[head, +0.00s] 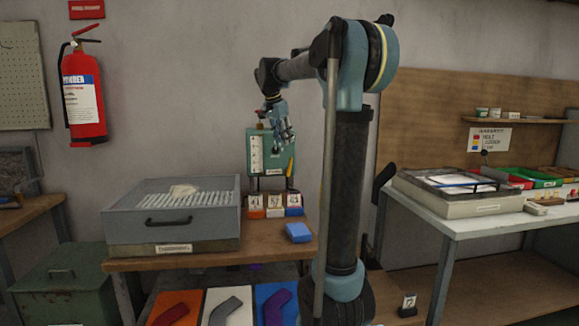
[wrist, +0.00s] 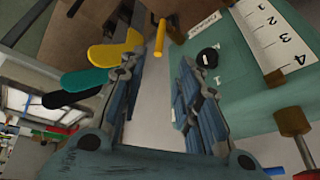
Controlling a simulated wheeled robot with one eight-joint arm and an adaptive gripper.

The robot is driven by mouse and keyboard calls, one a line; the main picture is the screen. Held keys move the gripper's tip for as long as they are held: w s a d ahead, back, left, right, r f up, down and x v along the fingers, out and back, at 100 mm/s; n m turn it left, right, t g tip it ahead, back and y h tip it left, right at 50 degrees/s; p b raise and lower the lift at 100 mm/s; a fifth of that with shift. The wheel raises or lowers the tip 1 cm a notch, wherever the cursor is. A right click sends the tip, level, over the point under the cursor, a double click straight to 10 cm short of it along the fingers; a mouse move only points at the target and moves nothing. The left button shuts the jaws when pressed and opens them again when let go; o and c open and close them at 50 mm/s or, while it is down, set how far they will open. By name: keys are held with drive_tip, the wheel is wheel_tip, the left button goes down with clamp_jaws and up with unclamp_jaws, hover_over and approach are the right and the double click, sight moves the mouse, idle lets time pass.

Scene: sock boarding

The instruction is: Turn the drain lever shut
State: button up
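The drain lever appears to be the yellow rod at the lower right of the green gauge box (head: 277,158). In the head view the lever (head: 290,168) stands close to upright, tilted slightly. In the wrist view the lever (wrist: 159,39) shows beyond the fingertips, roughly in line with the gap. My gripper (head: 287,138) is in front of the box's upper right, above the lever. In the wrist view my gripper (wrist: 159,70) is open, with nothing between its fingers. The box (wrist: 240,85) lies right of the fingers. I cannot tell whether the lever is open or shut.
Small numbered cards (head: 274,203) stand below the box. A blue block (head: 298,232) lies on the wooden bench at right. A grey lidded case (head: 172,212) fills the bench's left. A brass knob (wrist: 293,121) juts from the box near the right finger.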

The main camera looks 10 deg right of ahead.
sight(291, 162)
drive_tip(key=x, duration=1.3)
clamp_jaws()
drive_tip(key=shift+a, duration=0.2)
